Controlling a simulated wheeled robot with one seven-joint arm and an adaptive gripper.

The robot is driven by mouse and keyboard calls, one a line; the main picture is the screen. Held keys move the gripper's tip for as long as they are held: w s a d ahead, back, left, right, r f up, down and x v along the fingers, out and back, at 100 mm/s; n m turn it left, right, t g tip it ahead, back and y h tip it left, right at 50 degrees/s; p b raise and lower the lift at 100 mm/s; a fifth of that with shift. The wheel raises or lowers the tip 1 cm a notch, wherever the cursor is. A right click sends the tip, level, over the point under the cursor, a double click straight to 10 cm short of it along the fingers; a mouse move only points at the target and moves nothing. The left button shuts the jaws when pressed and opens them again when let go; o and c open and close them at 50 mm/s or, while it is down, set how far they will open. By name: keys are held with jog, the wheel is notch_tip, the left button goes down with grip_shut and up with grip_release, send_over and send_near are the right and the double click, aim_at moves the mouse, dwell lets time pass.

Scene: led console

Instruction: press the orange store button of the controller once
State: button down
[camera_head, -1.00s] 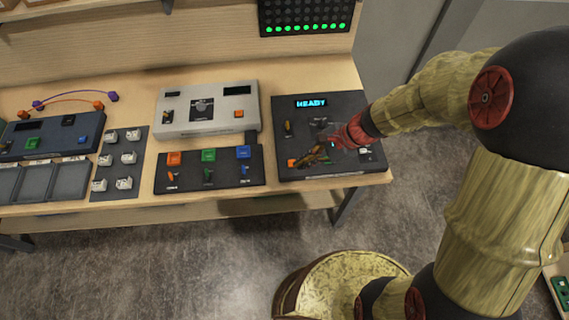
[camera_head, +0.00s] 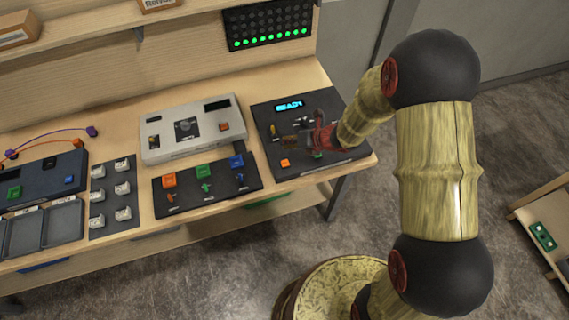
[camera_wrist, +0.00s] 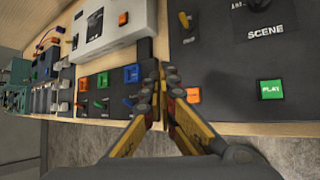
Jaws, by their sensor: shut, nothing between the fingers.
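The controller is a dark panel (camera_head: 262,112) at the right end of the bench, with a lit display (camera_head: 289,106) that seems to read READY. Its small orange button (camera_head: 285,162) sits near the front edge; it also shows in the wrist view (camera_wrist: 193,95), with its label too small to read. The green PLAY button (camera_wrist: 270,89) is to its right. My gripper (camera_head: 289,141) is shut and empty over the panel, behind the orange button in the head view. In the wrist view, the fingertips (camera_wrist: 169,72) appear just left of the orange button, apart from it; their height is unclear.
A yellow lever (camera_wrist: 185,17) and a SCENE knob (camera_wrist: 262,4) stand on the controller. Left of it are a panel with orange, green and blue buttons (camera_head: 206,201) and a pale grey console (camera_head: 158,151). A lamp grid (camera_head: 268,25) hangs behind.

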aim_at(287, 162)
jog(key=shift+d, duration=0.1)
jog(key=shift+f, duration=0.15)
notch_tip(287, 162, down, 8)
jog(key=b, duration=0.7)
jog(key=shift+f, duration=0.25)
jog(key=shift+f, duration=0.1)
dwell(1.0)
jog(key=shift+f+b, duration=0.35)
jog(key=shift+b, duration=0.1)
jog(key=shift+f+b, duration=0.4)
dwell(0.8)
jog(key=shift+r, duration=0.1)
jog(key=shift+r+p, duration=0.7)
jog(key=shift+r, duration=0.1)
